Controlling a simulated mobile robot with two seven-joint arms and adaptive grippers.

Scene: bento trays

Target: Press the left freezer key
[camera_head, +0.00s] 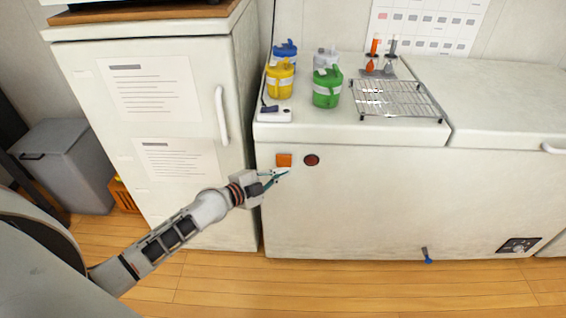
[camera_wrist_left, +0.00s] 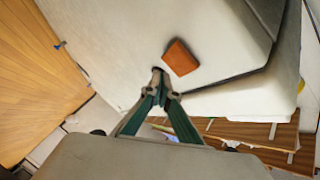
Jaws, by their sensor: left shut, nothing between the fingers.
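Two keys sit on the white chest freezer's front (camera_head: 370,205). The left one is an orange square key (camera_head: 284,160), and the other is a dark red round key (camera_head: 311,160) just to its right. My left gripper (camera_head: 284,173) is shut and empty, its fingertips just below the orange key in the head view. In the left wrist view the orange key (camera_wrist_left: 180,57) lies beyond and right of the closed fingertips (camera_wrist_left: 160,84), uncovered. The round key is not clear there, perhaps hidden behind the tips. Contact with the freezer cannot be told. My right gripper is not in view.
A tall white cabinet (camera_head: 200,75) with a handle stands left of the freezer. Yellow (camera_head: 280,80), blue (camera_head: 285,50) and green (camera_head: 327,88) lidded pots and a wire rack (camera_head: 395,100) stand on top. A small blue-ended item (camera_head: 427,257) is low on the front.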

